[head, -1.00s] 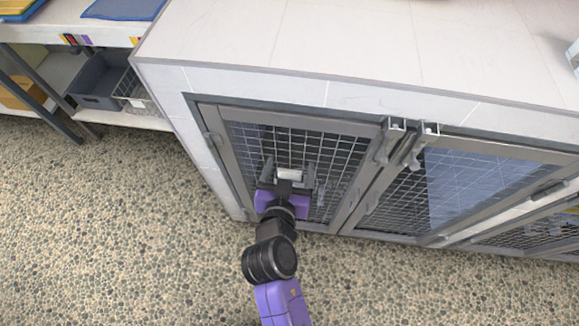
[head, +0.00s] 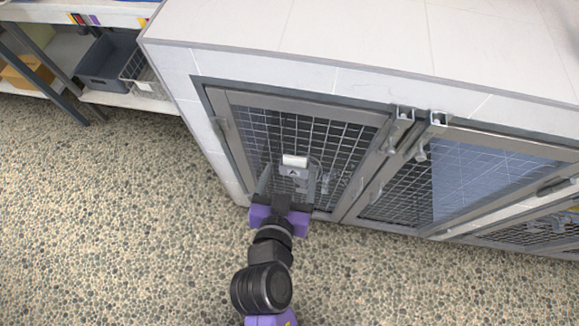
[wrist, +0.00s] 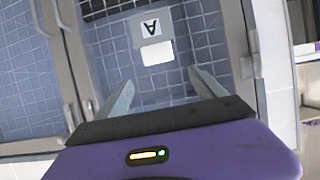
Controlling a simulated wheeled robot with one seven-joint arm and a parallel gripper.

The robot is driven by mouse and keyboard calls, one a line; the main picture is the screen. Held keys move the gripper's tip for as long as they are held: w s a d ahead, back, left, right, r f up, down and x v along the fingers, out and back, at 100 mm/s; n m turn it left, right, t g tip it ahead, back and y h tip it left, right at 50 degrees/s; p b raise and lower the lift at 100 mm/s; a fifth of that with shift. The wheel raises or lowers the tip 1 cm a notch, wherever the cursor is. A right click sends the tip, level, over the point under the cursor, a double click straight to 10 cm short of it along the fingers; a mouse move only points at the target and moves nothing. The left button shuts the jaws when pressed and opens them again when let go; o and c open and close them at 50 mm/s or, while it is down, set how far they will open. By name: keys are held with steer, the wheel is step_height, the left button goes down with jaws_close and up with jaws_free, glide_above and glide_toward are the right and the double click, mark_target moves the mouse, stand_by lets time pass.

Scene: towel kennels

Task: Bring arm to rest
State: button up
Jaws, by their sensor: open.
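My gripper (head: 288,183) is open and empty, in front of the left kennel door (head: 232,150) in the head view. Its two grey fingers point at the wire mesh and stand apart. The door is shut in its frame. A small white holder with a card (head: 295,161) is on the mesh just beyond the fingertips. I cannot tell the exact gap between fingertips and mesh.
A second kennel door (head: 470,180) with a blue panel behind its mesh is to the right. The pale kennel top (head: 370,40) runs above. A shelf with a grey bin (head: 108,62) and a wire basket (head: 145,75) stands at upper left. The pebbled floor (head: 110,220) is clear.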

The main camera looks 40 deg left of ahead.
stand_by(0.4)
step_height(320, 180, up, 4)
steer(key=s+a+n+y, duration=0.1)
steer(key=a+n+y, duration=0.1)
steer(key=y, duration=0.1)
steer(key=s+d+r+m+t+h+p, duration=0.1)
steer(key=s+d+r+t, duration=0.15)
steer(key=d, duration=0.75)
steer(key=s+d+r+m+t+h+p, duration=0.1)
steer(key=s+d+r+m+h, duration=0.15)
steer(key=d, duration=0.65)
steer(key=s+d+r+m+t+h, duration=0.1)
steer(key=s+d+r, duration=0.15)
steer(key=d, duration=0.75)
steer(key=s+d+r+m+g+h+p, duration=0.1)
steer(key=s+d+m+h, duration=0.2)
steer(key=s+d+h, duration=0.2)
steer(key=s+d, duration=0.3)
steer(key=d, duration=0.3)
steer(key=shift+d+r+m, duration=0.35)
steer(key=shift+r, duration=0.05)
steer(key=shift+h, duration=0.25)
